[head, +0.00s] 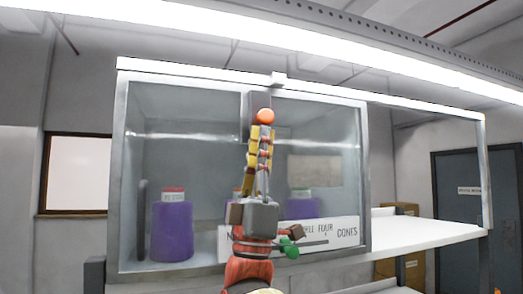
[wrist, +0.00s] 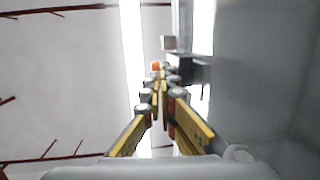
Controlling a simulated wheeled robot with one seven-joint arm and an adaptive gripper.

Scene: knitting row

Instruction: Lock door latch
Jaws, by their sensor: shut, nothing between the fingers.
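The glass-fronted cabinet door (head: 339,150) stands in front of me in the head view and looks closed. At its top middle is a dark grey upright latch piece (head: 258,101) with an orange knob (head: 265,116). A small pale block (head: 277,79) sits on the top rail above it. My gripper (head: 261,132) points up, its yellow fingers shut and empty, with the tips just below the knob. In the wrist view the knob (wrist: 156,66) shows just beyond my fingertips (wrist: 160,80), beside a dark grey piece (wrist: 190,72). I cannot tell whether the tips touch the knob.
A bright lamp bar (head: 300,40) runs overhead.

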